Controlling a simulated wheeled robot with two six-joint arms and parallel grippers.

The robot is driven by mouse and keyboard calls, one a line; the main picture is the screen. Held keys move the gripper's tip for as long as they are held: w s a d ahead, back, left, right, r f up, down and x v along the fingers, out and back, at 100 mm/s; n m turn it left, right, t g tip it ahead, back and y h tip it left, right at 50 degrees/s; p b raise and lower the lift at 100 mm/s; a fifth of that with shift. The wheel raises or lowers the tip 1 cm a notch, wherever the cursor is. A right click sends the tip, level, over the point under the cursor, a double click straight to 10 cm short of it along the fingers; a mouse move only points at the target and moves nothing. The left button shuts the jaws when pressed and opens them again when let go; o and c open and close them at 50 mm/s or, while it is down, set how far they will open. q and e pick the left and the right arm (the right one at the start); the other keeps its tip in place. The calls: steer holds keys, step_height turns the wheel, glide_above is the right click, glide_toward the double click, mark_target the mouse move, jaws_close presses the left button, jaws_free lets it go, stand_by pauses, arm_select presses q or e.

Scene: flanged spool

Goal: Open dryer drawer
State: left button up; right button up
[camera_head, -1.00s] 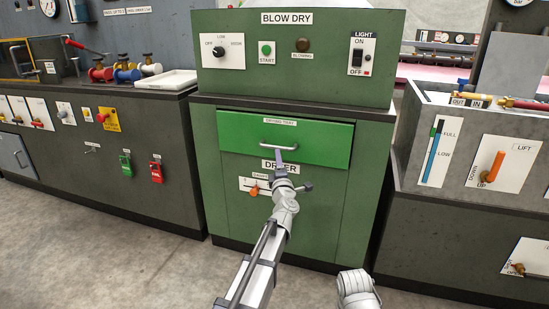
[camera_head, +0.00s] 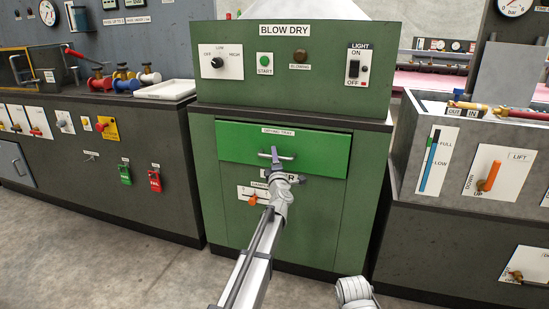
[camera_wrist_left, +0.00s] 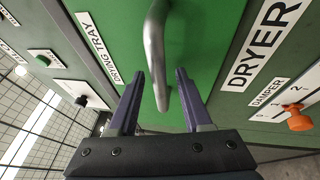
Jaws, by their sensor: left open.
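The dryer drawer has a bright green front (camera_head: 235,142) labelled DRYING TRAY, set in the dark green cabinet, and looks shut. Its silver bar handle (camera_head: 290,158) runs level across the front. My left gripper (camera_head: 275,153) is at the handle and partly covers it. In the left wrist view the two purple fingers of the gripper (camera_wrist_left: 160,75) are open, with the handle (camera_wrist_left: 155,60) passing between them. A gap shows on both sides of the handle. The green drawer front (camera_wrist_left: 200,40) lies behind it. My right gripper is not in view.
Below the drawer are the partly hidden DRYER label and an orange damper knob (camera_head: 253,199), which also shows in the left wrist view (camera_wrist_left: 299,119). The BLOW DRY panel (camera_head: 330,85) is above. Grey benches stand left (camera_head: 60,150) and right (camera_head: 420,250). Floor is clear at lower left.

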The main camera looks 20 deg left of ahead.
arm_select(q)
jaws_close()
stand_by(1.4)
